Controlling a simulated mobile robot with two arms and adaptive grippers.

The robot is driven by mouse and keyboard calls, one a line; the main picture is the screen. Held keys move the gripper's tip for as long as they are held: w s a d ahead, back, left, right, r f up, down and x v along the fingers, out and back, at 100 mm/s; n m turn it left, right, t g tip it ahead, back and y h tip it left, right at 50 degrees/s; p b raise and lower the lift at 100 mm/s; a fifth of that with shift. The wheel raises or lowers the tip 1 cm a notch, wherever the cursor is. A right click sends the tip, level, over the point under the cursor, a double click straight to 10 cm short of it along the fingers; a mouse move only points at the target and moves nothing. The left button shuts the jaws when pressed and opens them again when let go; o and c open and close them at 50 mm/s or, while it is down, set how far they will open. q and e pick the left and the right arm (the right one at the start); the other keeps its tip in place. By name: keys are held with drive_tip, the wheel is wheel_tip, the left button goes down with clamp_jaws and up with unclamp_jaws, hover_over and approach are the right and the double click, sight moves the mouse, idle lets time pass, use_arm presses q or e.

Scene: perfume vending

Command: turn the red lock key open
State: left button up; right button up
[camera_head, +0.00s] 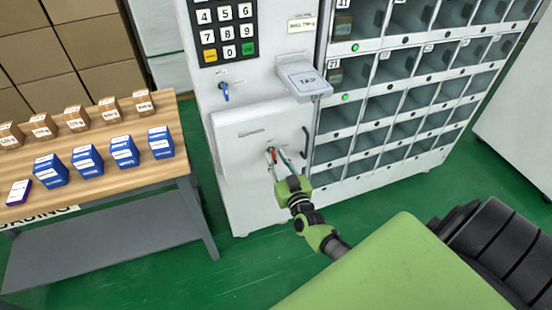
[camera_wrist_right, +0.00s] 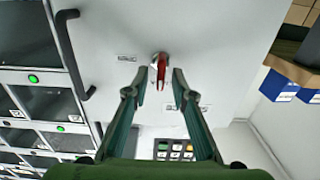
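The red lock key (camera_head: 270,154) is set in the white panel (camera_head: 245,150) low on the front of the vending machine. In the right wrist view the red key (camera_wrist_right: 159,68) stands out from the panel, its length running up and down the picture. My right gripper (camera_head: 277,158) is at the panel, close to the key. In the right wrist view my right gripper (camera_wrist_right: 160,80) has its two fingers apart, one on each side of the key, with visible gaps. The fingers partly cover the key in the head view. My left gripper is not in view.
A dark handle (camera_head: 305,142) is right of the key. A blue key (camera_head: 224,91) hangs below the keypad (camera_head: 226,32), and a tap-card reader (camera_head: 303,80) juts out above. A wooden table (camera_head: 110,160) with boxes stands left.

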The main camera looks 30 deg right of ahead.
drive_tip(key=shift+c, duration=0.5)
clamp_jaws()
drive_tip(key=shift+m, duration=0.3)
drive_tip(key=m, duration=0.2)
drive_tip(key=m+b, duration=0.1)
drive_tip(key=m, duration=0.2)
drive_tip(key=m+b, duration=0.1)
drive_tip(key=m, duration=0.1)
drive_tip(key=shift+s+d+f, duration=0.1)
drive_tip(key=shift+d+f, duration=0.1)
drive_tip(key=shift+d, duration=0.15)
drive_tip(key=m+b, duration=0.1)
drive_tip(key=m, duration=0.1)
drive_tip(key=m+b, duration=0.1)
drive_tip(key=m, duration=0.1)
drive_tip(key=shift+d+f+m, duration=0.1)
drive_tip(key=shift+f+m, duration=0.1)
drive_tip(key=shift+m, duration=0.2)
drive_tip(key=m+b, duration=0.2)
drive_tip(key=m, duration=0.3)
drive_tip(key=shift+f, duration=0.15)
drive_tip(key=shift+m, duration=0.4)
